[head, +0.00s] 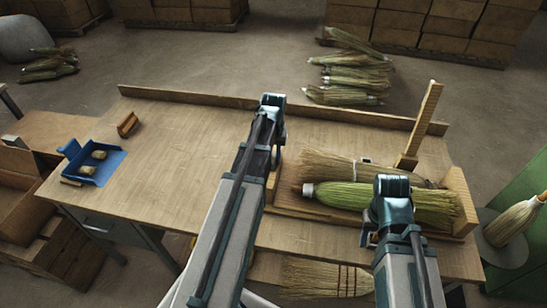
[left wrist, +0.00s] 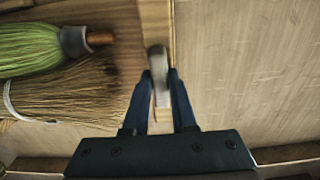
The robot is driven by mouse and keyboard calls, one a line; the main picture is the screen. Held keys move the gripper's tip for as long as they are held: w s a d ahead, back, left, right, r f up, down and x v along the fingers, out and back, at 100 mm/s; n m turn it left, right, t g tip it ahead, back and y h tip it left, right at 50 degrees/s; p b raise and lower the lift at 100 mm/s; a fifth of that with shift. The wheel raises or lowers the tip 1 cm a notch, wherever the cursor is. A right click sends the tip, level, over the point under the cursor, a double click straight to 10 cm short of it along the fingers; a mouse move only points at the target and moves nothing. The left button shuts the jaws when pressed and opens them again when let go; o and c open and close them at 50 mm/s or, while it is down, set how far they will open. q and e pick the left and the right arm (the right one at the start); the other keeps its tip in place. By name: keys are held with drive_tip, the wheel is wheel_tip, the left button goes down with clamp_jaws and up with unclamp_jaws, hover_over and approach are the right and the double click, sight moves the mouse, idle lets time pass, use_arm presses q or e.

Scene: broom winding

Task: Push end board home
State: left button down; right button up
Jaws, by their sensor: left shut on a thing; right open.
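The wooden end board (head: 273,184) stands at the left end of a wooden cradle on the bench. It also shows in the left wrist view (left wrist: 155,22). My left gripper (head: 277,158) is shut on a grey metal piece (left wrist: 157,68) at this board; the arm partly hides the spot in the head view. A green-bristled broom (head: 340,195) and a straw-coloured broom (head: 335,167) lie side by side in the cradle, just right of the end board. My right gripper (head: 370,237) is open above the front of the green broom, and its arm hides part of it.
A fixed end block (head: 461,201) closes the cradle's right end, and a tall wooden post (head: 422,120) rises behind it. The bench between is clear.

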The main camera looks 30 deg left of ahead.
use_arm(q)
drive_tip(key=w+d, duration=0.2)
drive_tip(key=d, duration=0.6)
drive_tip(key=shift+w+d, duration=0.25)
drive_tip(key=shift+d, duration=0.05)
drive_tip(key=c, duration=0.7)
unclamp_jaws()
drive_tip(key=shift+d, duration=0.1)
drive_tip(key=shift+r, duration=0.1)
wheel_tip(320, 180, up, 14)
drive_tip(key=p, duration=1.3)
drive_tip(key=shift+f+p, duration=0.2)
drive_tip(key=shift+p, duration=0.2)
